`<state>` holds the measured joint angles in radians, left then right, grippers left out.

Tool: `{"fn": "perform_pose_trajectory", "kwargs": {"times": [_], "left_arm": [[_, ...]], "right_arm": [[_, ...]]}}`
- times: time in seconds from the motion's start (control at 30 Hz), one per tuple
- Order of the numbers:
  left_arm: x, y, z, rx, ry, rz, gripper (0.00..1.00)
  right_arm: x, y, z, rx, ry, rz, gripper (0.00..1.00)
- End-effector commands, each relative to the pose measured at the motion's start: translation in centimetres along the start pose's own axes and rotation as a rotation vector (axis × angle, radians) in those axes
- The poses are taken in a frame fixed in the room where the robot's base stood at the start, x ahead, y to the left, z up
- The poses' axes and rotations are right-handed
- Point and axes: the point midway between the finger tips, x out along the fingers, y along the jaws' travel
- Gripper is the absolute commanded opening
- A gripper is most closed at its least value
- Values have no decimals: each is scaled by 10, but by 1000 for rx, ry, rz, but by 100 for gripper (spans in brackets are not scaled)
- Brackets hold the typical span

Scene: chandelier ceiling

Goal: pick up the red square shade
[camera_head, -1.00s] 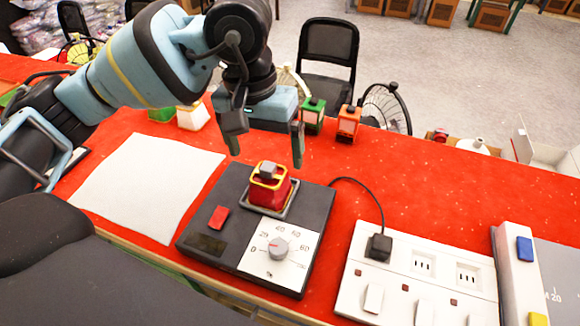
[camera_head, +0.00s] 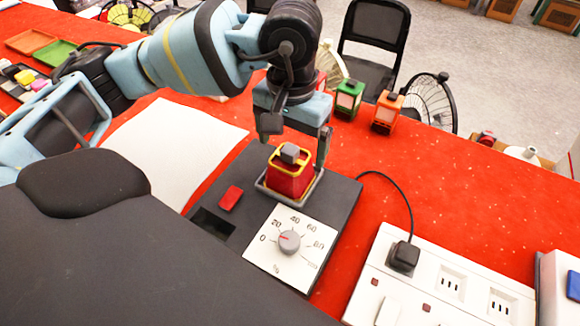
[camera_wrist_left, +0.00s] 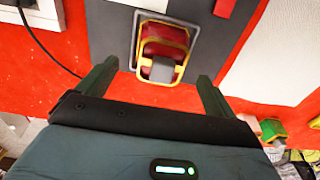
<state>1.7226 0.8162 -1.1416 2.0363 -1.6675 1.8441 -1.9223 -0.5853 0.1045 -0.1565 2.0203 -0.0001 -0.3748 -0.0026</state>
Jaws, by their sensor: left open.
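The red square shade (camera_head: 290,178) has a yellow rim and a grey knob on top. It stands upright on a metal plate on the dark box with a dial. My left gripper (camera_head: 297,150) is open, and its two fingers hang just behind and above the shade, one to each side in the head view. In the left wrist view the shade (camera_wrist_left: 164,50) lies ahead of and between the two fingertips, and no finger clearly touches it. My right gripper is not in view.
The dark box (camera_head: 335,205) carries a red switch (camera_head: 231,198) and a white dial plate. A cable runs to a white socket strip (camera_head: 375,270) at the right. Green (camera_head: 349,97) and orange (camera_head: 387,110) lanterns stand behind. A white sheet (camera_head: 175,145) lies at the left.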

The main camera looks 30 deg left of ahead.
Motion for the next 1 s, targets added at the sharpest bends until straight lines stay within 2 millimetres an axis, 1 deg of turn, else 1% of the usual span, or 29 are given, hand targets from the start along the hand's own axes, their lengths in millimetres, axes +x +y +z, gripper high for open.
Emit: {"fn": "perform_pose_trajectory", "kwargs": {"times": [0.17, 0.3, 0.4, 0.6, 0.63, 1.0], "left_arm": [[24, -2, 3, -1, -4, -2, 92], [41, -2, 2, -1, -3, 0, 92], [45, -2, 2, 0, -1, 0, 92], [46, -2, 2, 0, 0, 1, 92], [46, -2, 2, 0, 0, 1, 91], [46, -2, 2, 0, 0, 0, 42]], "right_arm": [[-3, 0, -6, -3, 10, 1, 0], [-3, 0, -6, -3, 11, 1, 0], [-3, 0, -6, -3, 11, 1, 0], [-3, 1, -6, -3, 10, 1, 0], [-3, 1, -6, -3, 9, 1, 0], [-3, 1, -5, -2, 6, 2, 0]]}}
